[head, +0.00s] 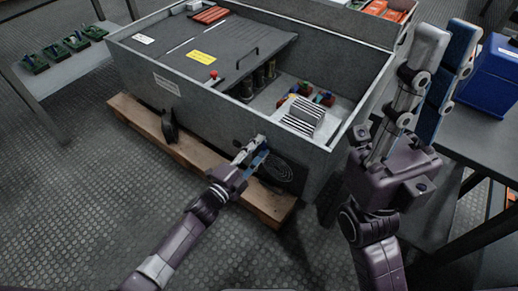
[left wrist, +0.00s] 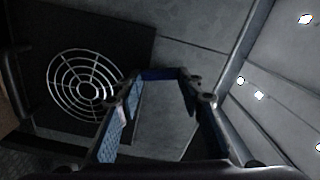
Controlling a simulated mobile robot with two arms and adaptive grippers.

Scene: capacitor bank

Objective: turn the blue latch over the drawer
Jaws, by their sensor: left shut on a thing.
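My left gripper (head: 258,150) is at the front wall of the grey metal cabinet (head: 205,112), just above and left of a round black fan grille. In the left wrist view its two blue-padded fingers (left wrist: 160,88) close in on a blue bar, which looks like the blue latch (left wrist: 163,73), between the fingertips. In the head view the latch cannot be told apart from the blue finger pads. I cannot make out a drawer edge clearly. My right gripper (head: 447,42) is raised at the right with its fingers apart and nothing between them.
The fan grille (left wrist: 88,88) is left of the fingers in the left wrist view. The cabinet stands on a wooden pallet (head: 190,152). A bench with a blue box (head: 492,78) is at the right. A table with green boards (head: 66,46) is at the left.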

